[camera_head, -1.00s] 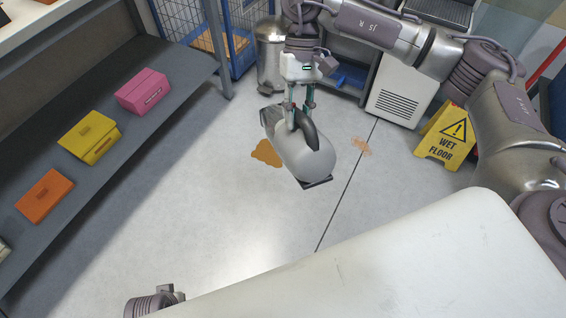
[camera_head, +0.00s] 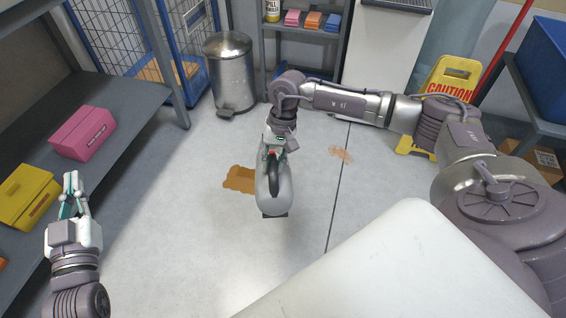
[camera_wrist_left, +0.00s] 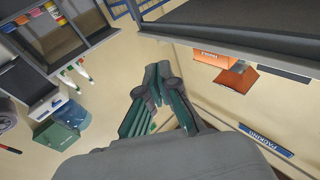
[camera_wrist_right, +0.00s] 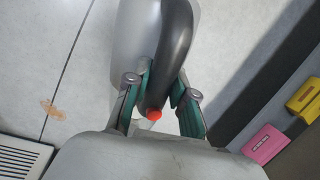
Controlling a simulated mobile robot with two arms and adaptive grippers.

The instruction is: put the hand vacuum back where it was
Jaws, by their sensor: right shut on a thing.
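The hand vacuum (camera_head: 283,194) is light grey with a dark curved handle and a black end. It hangs above the floor in the middle of the head view. My right gripper (camera_head: 275,155) is shut on its handle. In the right wrist view the dark handle (camera_wrist_right: 176,45) lies between the fingers of my right gripper (camera_wrist_right: 160,90), with a red-orange button near its end. My left gripper (camera_head: 70,178) is empty beside the left shelf, its fingertips together; they also meet in the left wrist view (camera_wrist_left: 158,75).
The left shelf (camera_head: 140,95) holds a pink box (camera_head: 83,133) and a yellow box (camera_head: 25,195). A metal bin (camera_head: 230,75), a blue cage (camera_head: 180,60) and a yellow caution sign (camera_head: 447,80) stand behind. Brown spills (camera_head: 239,179) mark the open floor. A white surface (camera_head: 390,270) fills the front.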

